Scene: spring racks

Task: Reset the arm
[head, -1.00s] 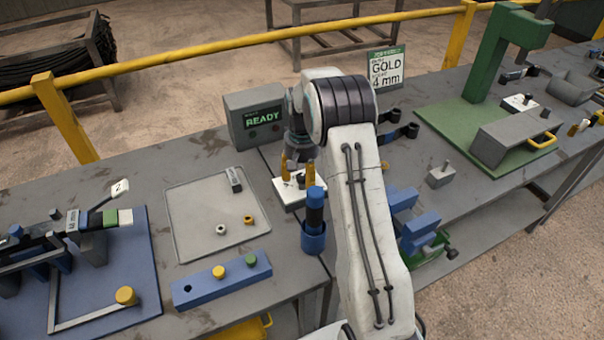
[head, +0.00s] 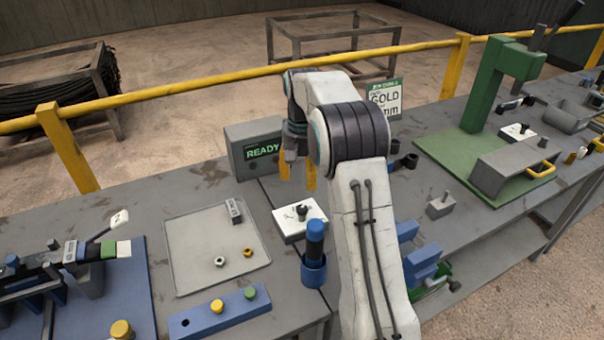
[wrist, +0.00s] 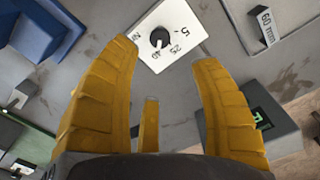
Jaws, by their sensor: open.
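My gripper (head: 298,172) is open and empty, with its yellow fingers pointing down above the bench. It hangs in front of the grey READY box and above the white dial plate (head: 300,220) with a black knob (head: 302,211). The wrist view shows my open gripper (wrist: 168,48), with the knob (wrist: 159,39) beyond the fingertips and apart from them. Numbers are printed on the white plate around the knob. My arm rises from the front of the bench and bends over at the black-banded joint.
A blue cup with a dark-handled tool (head: 314,262) stands close in front of the plate. Left are a grey tray (head: 190,285) and blue block (head: 240,310). A green press (head: 480,90) stands right.

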